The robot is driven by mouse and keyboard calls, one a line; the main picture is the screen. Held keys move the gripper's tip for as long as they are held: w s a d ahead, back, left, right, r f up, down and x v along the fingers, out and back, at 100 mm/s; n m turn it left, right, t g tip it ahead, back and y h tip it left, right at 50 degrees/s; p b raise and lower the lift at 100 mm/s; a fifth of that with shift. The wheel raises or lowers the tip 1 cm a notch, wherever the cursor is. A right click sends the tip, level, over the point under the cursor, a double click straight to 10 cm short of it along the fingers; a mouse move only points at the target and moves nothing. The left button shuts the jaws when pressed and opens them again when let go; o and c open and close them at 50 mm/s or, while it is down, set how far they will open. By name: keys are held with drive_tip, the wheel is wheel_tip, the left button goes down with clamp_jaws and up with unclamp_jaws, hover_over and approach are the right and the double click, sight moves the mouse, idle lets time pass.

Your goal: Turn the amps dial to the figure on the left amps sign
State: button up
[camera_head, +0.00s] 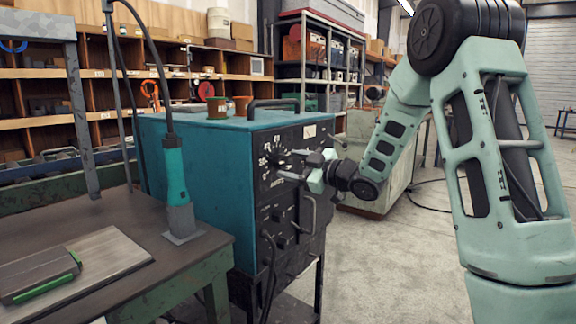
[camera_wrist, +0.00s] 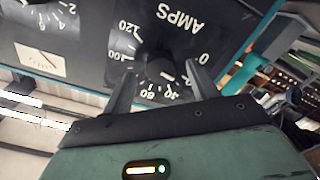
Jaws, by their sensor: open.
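The amps dial (camera_head: 277,162) is on the black front panel of a teal welding machine (camera_head: 205,165). In the wrist view the dark dial knob (camera_wrist: 157,64) appears upside down, with white scale figures around it, including 0, 60 and 120, and the word AMPS. My gripper (camera_head: 291,164) is at the panel in front of the dial. In the wrist view the fingers of my gripper (camera_wrist: 159,82) are apart, one on each side of the knob; I cannot tell whether they touch it. The knob's pointer is not clear. I make out no amps sign in either view.
A lower panel with knobs and a handle (camera_head: 308,212) lies below the dial. A green-edged workbench (camera_head: 110,270) with a teal torch (camera_head: 176,175) stands at left. A meter (camera_wrist: 38,58) sits beside the dial. Shelves line the back; open floor lies at right.

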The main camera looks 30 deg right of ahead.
drive_tip(key=v, duration=1.5)
drive_tip(key=shift+s, duration=0.2)
drive_tip(key=w+a+f+m+g+h, duration=0.2)
drive_tip(key=a+f+g, duration=0.15)
drive_tip(key=a, duration=0.55)
drive_tip(key=w+a+f+m+g+h, duration=0.1)
drive_tip(key=w+a+f+g+h, duration=0.2)
drive_tip(key=a, duration=0.6)
drive_tip(key=s+a+f+g+y, duration=0.1)
drive_tip(key=s+a+f+g, duration=0.25)
drive_tip(key=s+a, duration=0.3)
drive_tip(key=s+a+f+g+h, duration=0.15)
drive_tip(key=s+a+g, duration=0.3)
drive_tip(key=s, duration=0.65)
drive_tip(key=s+a+f+g, duration=0.3)
drive_tip(key=s+a, duration=0.3)
drive_tip(key=s, duration=0.5)
wheel_tip(320, 180, up, 16)
drive_tip(key=p, duration=1.5)
drive_tip(key=shift+f, duration=0.2)
drive_tip(key=shift+w+d+t, duration=0.1)
drive_tip(key=shift+w+t, duration=0.05)
drive_tip(key=shift+t, duration=0.1)
